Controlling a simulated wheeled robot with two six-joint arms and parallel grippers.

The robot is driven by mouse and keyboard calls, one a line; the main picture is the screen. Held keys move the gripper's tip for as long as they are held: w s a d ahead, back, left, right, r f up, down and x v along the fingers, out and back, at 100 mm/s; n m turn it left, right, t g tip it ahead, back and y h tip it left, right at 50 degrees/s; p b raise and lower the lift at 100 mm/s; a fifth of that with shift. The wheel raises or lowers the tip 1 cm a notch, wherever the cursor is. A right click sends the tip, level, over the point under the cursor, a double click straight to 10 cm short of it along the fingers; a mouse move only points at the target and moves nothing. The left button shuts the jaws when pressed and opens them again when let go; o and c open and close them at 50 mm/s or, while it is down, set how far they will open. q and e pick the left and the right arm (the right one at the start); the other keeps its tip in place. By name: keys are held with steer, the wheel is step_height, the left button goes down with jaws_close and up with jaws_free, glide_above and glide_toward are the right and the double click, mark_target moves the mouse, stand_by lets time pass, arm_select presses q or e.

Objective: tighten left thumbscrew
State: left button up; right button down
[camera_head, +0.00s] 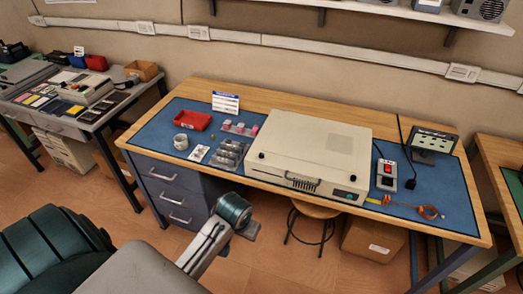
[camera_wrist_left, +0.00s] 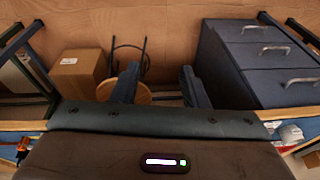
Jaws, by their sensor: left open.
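A beige computer case (camera_head: 312,145) lies flat on the blue mat of the wooden workbench. Two small dark knobs show on its front side: the left thumbscrew (camera_head: 262,155) near the left front corner, and another knob (camera_head: 352,178) near the right front corner. How far either is screwed in is too small to tell. My left arm is in front of the bench, away from the case. In the left wrist view my left gripper (camera_wrist_left: 160,86) is open, with nothing between its fingers, facing the stool and floor below the bench. My right gripper is in neither view.
Left of the case are a red tray (camera_head: 192,120), a white roll (camera_head: 181,142) and grey parts trays (camera_head: 229,154). Right are a power switch box (camera_head: 387,174) and an orange wrist strap (camera_head: 428,212). Drawers (camera_head: 172,192), a stool (camera_head: 316,210) and a cardboard box (camera_head: 373,238) stand below.

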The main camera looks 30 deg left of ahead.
arm_select(q)
steer(key=w+a+r+n+g, duration=0.15)
steer(key=w+a, duration=0.25)
steer(key=w, duration=0.8)
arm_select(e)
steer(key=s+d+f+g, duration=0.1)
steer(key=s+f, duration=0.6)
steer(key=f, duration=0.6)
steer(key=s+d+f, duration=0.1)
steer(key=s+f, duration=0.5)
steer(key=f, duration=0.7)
arm_select(q)
step_height(320, 180, up, 14)
steer(key=n+g+h, duration=0.1)
steer(key=n, duration=0.5)
glide_above(261, 154)
step_height(261, 154, down, 9)
steer(key=p, duration=0.3)
steer(key=shift+f, duration=1.05)
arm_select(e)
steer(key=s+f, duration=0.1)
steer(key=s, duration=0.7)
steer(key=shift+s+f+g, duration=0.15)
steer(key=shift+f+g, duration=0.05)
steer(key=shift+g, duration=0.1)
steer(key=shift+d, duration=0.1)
arm_select(q)
jaws_close()
